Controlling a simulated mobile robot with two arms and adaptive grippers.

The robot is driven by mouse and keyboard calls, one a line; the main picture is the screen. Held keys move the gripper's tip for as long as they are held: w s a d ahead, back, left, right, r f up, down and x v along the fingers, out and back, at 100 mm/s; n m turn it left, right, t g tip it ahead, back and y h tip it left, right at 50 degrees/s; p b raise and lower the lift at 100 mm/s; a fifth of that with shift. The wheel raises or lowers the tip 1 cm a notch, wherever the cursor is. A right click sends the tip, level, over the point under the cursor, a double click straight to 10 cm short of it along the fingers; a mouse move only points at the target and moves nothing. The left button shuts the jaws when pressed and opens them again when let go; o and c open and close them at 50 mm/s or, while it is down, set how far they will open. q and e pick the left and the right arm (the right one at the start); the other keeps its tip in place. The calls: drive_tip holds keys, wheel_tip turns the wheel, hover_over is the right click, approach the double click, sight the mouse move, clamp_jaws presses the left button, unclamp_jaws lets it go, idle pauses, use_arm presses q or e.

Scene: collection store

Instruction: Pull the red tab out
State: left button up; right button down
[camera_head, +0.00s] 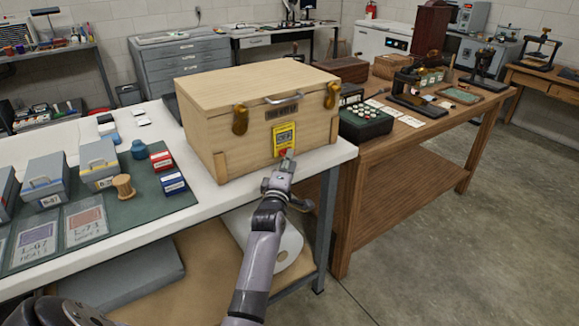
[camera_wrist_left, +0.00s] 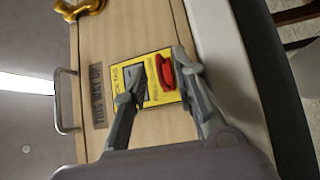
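The wooden case (camera_head: 225,105) stands on the white table with a yellow label (camera_head: 284,134) on its front. The red tab (camera_wrist_left: 165,72) is on the same label in the left wrist view, where the picture is turned sideways. My left gripper (camera_head: 286,160) is at the lower edge of the label. In the left wrist view my left gripper (camera_wrist_left: 158,68) is open, its fingers apart. The tab shows between them, close to the right-hand finger; I cannot tell whether they touch. In the head view the gripper hides most of the tab. My right gripper is not in view.
The case has a metal handle (camera_head: 283,99) and brass latches (camera_head: 240,120). Grey boxes (camera_head: 98,164), a wooden spool (camera_head: 123,186) and a blue jar (camera_head: 138,149) stand on a green mat at left. A brown workbench (camera_head: 425,133) with instruments stands at right. Open floor lies at lower right.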

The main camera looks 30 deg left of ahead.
use_arm(q)
drive_tip(key=shift+b+x, duration=0.3)
drive_tip(key=shift+x, duration=0.55)
clamp_jaws()
idle(0.3)
